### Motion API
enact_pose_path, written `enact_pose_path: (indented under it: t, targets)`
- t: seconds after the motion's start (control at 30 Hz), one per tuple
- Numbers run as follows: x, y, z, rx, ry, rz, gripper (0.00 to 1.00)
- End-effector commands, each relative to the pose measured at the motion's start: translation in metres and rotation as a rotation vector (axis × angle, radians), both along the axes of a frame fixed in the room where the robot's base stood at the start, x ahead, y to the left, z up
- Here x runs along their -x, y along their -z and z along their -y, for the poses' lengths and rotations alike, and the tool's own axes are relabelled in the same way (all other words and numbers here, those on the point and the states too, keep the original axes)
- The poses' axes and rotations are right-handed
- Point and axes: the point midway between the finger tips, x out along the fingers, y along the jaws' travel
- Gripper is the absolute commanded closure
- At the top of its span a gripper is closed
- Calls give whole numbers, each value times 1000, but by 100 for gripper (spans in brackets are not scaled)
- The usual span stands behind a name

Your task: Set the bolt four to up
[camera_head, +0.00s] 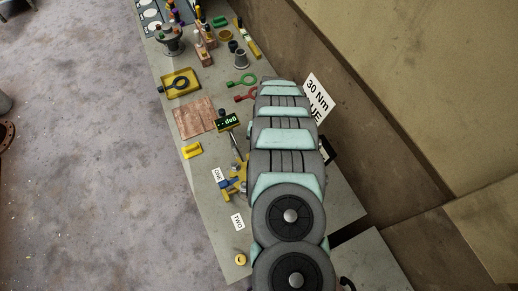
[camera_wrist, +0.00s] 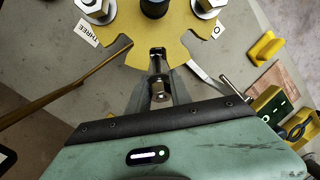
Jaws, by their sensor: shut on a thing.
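In the wrist view my gripper (camera_wrist: 158,72) reaches up from the bottom middle, its fingers close together. It is shut on a hex-headed metal bolt (camera_wrist: 159,91), which shows between the fingers. This bolt lies at the near edge of the yellow flange plate (camera_wrist: 140,42). No label FOUR is visible, so I cannot read which bolt it is. Two other large bolts, one at upper left (camera_wrist: 94,9) and one at upper right (camera_wrist: 208,7), stand on the plate. In the head view my arm hides the gripper and most of the flange.
The label THREE (camera_wrist: 89,33) is beside the plate. Labels ONE (camera_head: 218,175) and TWO (camera_head: 238,222) lie on the grey bench (camera_head: 205,205). A green-lit display (camera_head: 228,122), copper sheet (camera_head: 195,118), yellow tray (camera_head: 180,83) and several tools lie farther up the bench.

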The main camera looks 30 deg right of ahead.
Motion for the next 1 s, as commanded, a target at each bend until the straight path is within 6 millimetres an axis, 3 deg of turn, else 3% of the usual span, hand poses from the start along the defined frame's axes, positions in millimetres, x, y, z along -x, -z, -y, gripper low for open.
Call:
enact_pose_path:
  t: [0.2,0.23,0.33,0.67,1.0]
  targets:
    - [0,-1,0,-2,-1,-2,100]
    - [0,-1,0,-2,0,-2,74]
    - [0,-1,0,-1,0,-2,66]
    - [0,-3,1,-1,0,-1,66]
    - [-3,-40,8,-2,1,1,66]
